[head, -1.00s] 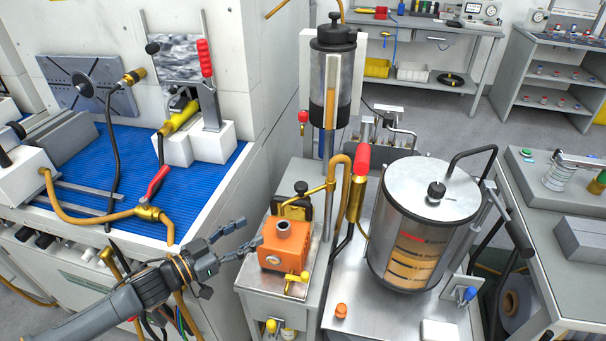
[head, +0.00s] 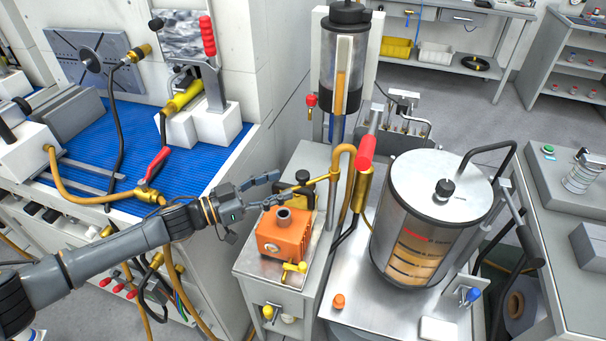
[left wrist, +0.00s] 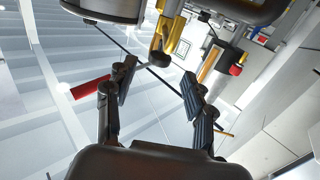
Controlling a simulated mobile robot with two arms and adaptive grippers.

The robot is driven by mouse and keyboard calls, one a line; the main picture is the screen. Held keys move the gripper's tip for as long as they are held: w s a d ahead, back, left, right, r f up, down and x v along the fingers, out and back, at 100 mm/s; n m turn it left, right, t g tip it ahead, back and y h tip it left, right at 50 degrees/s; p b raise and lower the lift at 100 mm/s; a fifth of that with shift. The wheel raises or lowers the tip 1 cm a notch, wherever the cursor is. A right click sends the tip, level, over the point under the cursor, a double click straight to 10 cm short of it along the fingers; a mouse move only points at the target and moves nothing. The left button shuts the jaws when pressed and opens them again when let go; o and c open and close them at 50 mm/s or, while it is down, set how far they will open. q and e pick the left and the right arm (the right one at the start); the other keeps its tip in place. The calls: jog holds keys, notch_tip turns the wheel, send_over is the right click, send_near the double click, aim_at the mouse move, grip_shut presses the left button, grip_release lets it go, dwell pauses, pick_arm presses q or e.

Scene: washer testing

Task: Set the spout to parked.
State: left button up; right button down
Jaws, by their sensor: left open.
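A brass spout (head: 312,183) runs sideways from a post over the small grey cabinet, and its left end lies beside my fingers. Behind it is a brass piece with a black knob (head: 302,177). An orange block with an open round neck (head: 284,236) stands below the spout. My left gripper (head: 277,189) is open and empty, just above and behind the orange block, close to the spout's left end; I cannot tell whether they touch. In the left wrist view, brass parts (left wrist: 177,38) show beyond the gap between the open fingers (left wrist: 158,86). My right gripper is out of view.
A curved copper pipe (head: 345,150) and a red-handled lever (head: 366,152) rise right of the spout. A glass-sided drum (head: 441,190) stands further right. A tall clear cylinder (head: 344,70) is behind. The blue-matted bench (head: 105,165) is to the left.

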aim_at(303, 177)
pick_arm(q)
jog(key=x, duration=0.7)
jog(key=shift+f, duration=0.1)
grip_shut()
